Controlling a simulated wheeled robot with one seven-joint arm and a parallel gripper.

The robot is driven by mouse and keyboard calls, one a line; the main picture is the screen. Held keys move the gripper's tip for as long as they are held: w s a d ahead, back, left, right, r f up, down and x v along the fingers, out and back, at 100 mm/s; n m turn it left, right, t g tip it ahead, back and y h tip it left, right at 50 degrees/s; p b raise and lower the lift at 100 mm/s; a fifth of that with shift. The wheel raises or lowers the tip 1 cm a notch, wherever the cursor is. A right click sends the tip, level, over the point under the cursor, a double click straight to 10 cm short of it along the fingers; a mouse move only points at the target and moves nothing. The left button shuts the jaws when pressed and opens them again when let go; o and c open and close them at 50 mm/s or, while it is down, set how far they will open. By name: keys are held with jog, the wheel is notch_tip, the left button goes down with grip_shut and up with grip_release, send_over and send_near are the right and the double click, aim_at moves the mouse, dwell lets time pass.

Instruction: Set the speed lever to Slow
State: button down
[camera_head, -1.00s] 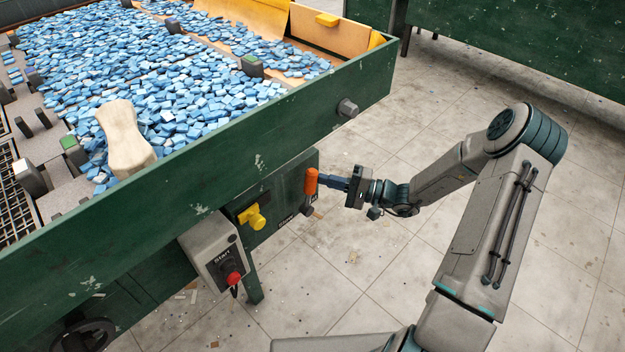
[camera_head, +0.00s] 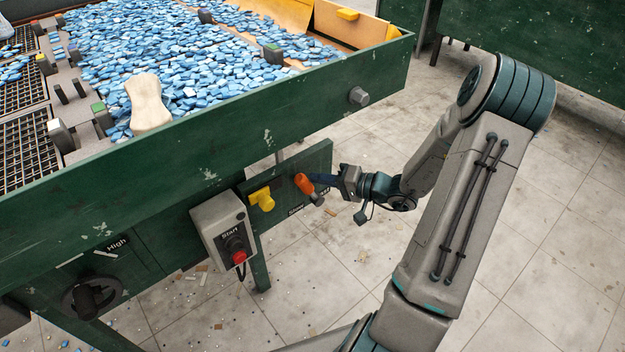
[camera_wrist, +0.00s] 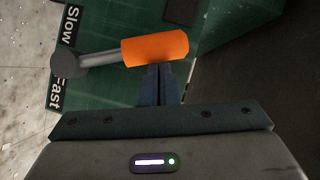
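The speed lever has an orange handle (camera_head: 303,184) on a grey stem, mounted on the green panel under the table edge. In the head view the handle leans up and to the left from its dark pivot. In the wrist view the orange handle (camera_wrist: 155,48) points right from its pivot (camera_wrist: 65,66), tilted slightly upward. The Slow label (camera_wrist: 70,25) is above the pivot and the Fast label (camera_wrist: 62,95) below it. My gripper (camera_head: 318,179) is at the handle. Its fingers (camera_wrist: 159,75) are together, tips at the handle's lower edge and partly hidden by it.
A yellow knob (camera_head: 262,199) and a grey Start box with a red button (camera_head: 238,256) sit left of the lever. A black dial (camera_head: 92,297) marked High is farther left. The green table side (camera_head: 200,160) overhangs the panel. Floor to the right is open.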

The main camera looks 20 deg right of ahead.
jog(key=shift+s+a, duration=0.15)
jog(key=shift+a, duration=0.15)
jog(key=shift+d, duration=0.1)
jog(key=w+d+r+p+v, duration=0.1)
jog(key=w+p+v, duration=0.1)
jog(key=v, duration=1.1)
jog(key=shift+d+r+p, duration=0.2)
jog(key=shift+d+p, duration=0.1)
jog(key=shift+p, duration=0.1)
jog(key=shift+w, duration=0.15)
